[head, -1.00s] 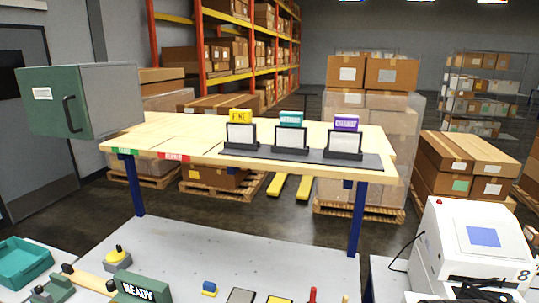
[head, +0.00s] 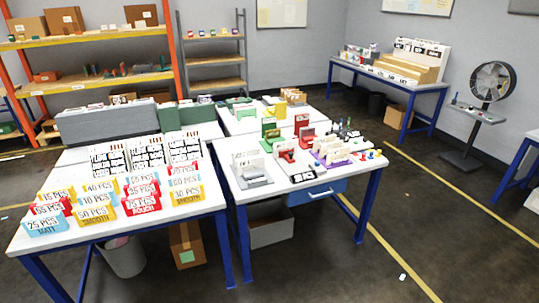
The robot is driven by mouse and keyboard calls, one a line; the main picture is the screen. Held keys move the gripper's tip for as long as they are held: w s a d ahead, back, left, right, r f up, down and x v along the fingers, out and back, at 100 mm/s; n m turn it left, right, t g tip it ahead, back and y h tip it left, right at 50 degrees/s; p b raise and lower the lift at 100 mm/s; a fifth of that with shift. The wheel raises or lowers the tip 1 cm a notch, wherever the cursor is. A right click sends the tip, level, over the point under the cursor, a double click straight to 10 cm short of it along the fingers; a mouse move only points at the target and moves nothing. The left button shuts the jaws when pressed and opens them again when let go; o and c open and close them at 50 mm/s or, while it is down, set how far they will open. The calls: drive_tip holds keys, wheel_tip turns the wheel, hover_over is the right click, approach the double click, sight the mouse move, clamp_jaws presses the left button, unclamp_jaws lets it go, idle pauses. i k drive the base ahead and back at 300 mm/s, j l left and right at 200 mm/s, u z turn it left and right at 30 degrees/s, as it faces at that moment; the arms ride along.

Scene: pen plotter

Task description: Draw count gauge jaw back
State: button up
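My gripper is not in view. I cannot make out a count gauge or its jaw for certain. Small fixtures stand on the right white table (head: 300,195): a grey one (head: 251,170) at the near left, a red one (head: 287,156) beside it, and a purple one (head: 330,154) to the right. They are too small and far off to tell whether any has a sliding jaw.
Coloured PCS boxes (head: 143,203) and white label boards (head: 147,152) fill much of the left table (head: 150,230). A bin (head: 121,258) and a carton (head: 187,245) stand below. A fan (head: 492,83) stands at right. Floor at the front right is mostly clear.

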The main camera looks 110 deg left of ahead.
sight(289, 155)
drive_tip(key=u, duration=3.55)
